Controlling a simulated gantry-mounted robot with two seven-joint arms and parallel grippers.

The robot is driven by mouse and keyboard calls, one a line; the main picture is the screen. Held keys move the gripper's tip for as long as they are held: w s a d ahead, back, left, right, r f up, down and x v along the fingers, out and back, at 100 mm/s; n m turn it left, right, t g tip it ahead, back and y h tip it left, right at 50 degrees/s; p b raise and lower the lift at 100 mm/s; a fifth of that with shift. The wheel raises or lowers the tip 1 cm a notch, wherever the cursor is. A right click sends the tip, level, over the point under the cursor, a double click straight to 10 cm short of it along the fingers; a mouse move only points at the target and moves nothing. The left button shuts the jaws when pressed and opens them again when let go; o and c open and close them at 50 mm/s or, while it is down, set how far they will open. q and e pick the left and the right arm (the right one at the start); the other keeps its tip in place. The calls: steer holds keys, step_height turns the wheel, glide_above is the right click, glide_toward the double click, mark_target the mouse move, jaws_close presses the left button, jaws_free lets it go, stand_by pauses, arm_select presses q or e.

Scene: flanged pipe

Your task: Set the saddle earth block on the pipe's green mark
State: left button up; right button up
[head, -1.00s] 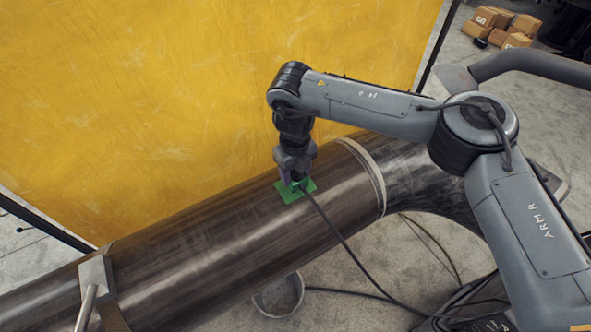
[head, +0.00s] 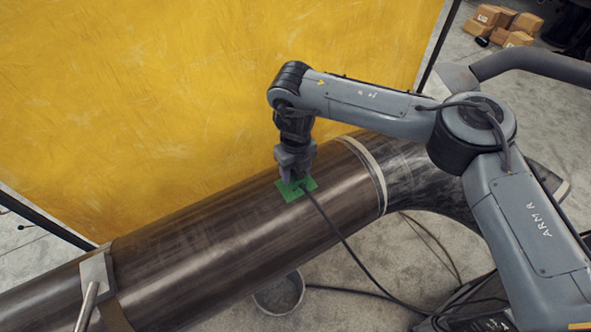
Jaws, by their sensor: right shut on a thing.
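The green mark (head: 283,190) is a flat green patch on top of the dark steel pipe (head: 205,245). My right gripper (head: 293,178) points down over the mark and is shut on the saddle earth block (head: 300,187), which is mostly hidden by the fingers. A black cable runs from the block down the near side of the pipe. The block is at the mark; I cannot tell whether its underside touches the pipe. My left gripper is out of view.
A pale weld ring (head: 372,172) circles the pipe to the right of the mark. A clamp (head: 97,275) with a handle sits at the lower left. A yellow screen (head: 190,90) stands behind the pipe. A bucket (head: 279,294) is on the floor below.

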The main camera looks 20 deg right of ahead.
steer(key=shift+f, duration=0.15)
stand_by(0.4)
steer(key=shift+f, duration=0.4)
steer(key=o, duration=1.1)
steer(key=shift+f, duration=0.15)
steer(key=shift+b, duration=0.3)
